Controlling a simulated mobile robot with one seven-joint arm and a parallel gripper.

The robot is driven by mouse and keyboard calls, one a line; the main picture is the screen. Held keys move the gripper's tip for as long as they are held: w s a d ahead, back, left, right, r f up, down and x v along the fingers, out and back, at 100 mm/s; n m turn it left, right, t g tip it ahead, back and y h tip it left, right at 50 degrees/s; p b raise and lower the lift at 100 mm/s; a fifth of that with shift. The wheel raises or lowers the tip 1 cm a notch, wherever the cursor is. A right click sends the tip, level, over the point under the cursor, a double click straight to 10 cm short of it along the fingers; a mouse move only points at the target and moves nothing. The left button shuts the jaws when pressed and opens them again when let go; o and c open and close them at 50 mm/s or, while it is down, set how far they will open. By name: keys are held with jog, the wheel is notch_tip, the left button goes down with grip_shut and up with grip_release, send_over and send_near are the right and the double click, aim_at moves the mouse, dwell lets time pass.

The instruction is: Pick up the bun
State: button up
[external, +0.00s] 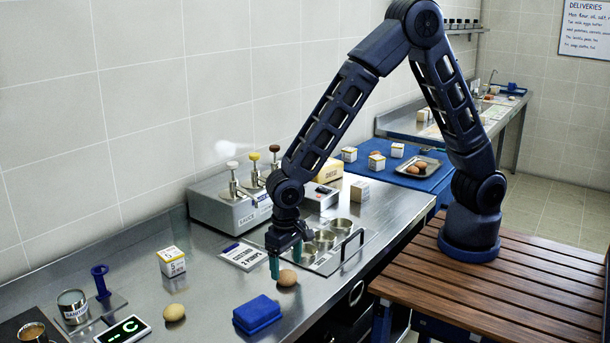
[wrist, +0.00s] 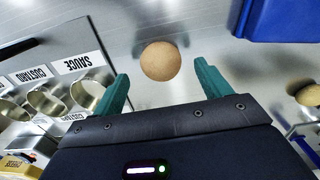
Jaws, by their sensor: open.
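The bun (external: 287,278), a round tan-brown piece, rests on the steel counter. My gripper (external: 285,262) is directly over it, pointing down, with its green fingers apart. In the wrist view the bun (wrist: 160,60) shows between and slightly beyond the two fingertips of my gripper (wrist: 161,72). There is a visible gap on each side, and nothing is held. I cannot tell exactly how high the fingertips are above the counter.
A blue block (external: 257,314) lies close by the bun. A yellowish round item (external: 174,312) sits farther left. Metal cups (external: 325,238) in a steel holder and a label card (external: 243,256) are behind. A sauce dispenser (external: 228,208) stands at the wall.

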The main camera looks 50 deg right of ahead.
aim_at(287, 272)
notch_tip(287, 272, down, 3)
jog(key=shift+f, duration=0.15)
jog(key=c, duration=1.1)
